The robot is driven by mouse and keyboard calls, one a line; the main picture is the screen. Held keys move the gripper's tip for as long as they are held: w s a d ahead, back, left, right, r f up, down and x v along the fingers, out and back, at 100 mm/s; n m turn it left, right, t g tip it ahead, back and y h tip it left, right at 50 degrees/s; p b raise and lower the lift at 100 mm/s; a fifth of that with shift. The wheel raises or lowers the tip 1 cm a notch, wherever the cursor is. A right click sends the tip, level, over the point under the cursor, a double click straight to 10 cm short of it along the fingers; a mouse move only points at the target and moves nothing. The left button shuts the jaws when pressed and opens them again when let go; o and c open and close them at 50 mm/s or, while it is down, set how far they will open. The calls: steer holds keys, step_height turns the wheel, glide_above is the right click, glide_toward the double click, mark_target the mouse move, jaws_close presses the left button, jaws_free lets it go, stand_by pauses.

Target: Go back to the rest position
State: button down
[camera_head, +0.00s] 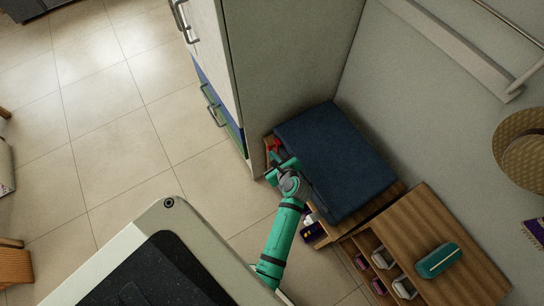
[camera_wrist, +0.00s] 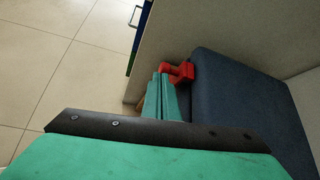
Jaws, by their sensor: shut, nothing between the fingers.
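My gripper (camera_head: 274,146) is at the end of my green arm, beside the dark blue cushion on the wooden bench. The cushion also fills the right part of the wrist view (camera_wrist: 240,95).
A tall grey cabinet (camera_head: 275,60) with handled doors stands just left of the cushion. A wooden shelf unit (camera_head: 440,220) at the lower right holds shoes in its cubbies and a teal case (camera_head: 438,260) on top. A straw hat (camera_head: 522,148) hangs on the wall. Tiled floor (camera_head: 110,110) lies open at left.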

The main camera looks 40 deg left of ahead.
steer(key=f+v, duration=0.1)
steer(key=v, duration=0.7)
steer(key=shift+d, duration=0.3)
steer(key=shift+s, duration=0.2)
steer(key=s+d+r+n+t+h, duration=0.1)
steer(key=s+d+n+t+h, duration=0.3)
steer(key=d, duration=0.5)
steer(key=s+d+r+n+t+h, duration=0.1)
steer(key=s+d+n+t+h, duration=0.15)
steer(key=s+d, duration=0.5)
steer(key=s+d+r+n+t+h, duration=0.1)
steer(key=s+d+r+n, duration=0.3)
steer(key=r, duration=0.4)
steer(key=s+d+r+n+t+h, duration=0.2)
steer(key=s+d+r+n+t, duration=0.1)
steer(key=s+d+r+n, duration=0.2)
step_height(320, 180, up, 4)
steer(key=d+n, duration=0.2)
steer(key=n, duration=0.2)
steer(key=shift+r, duration=0.2)
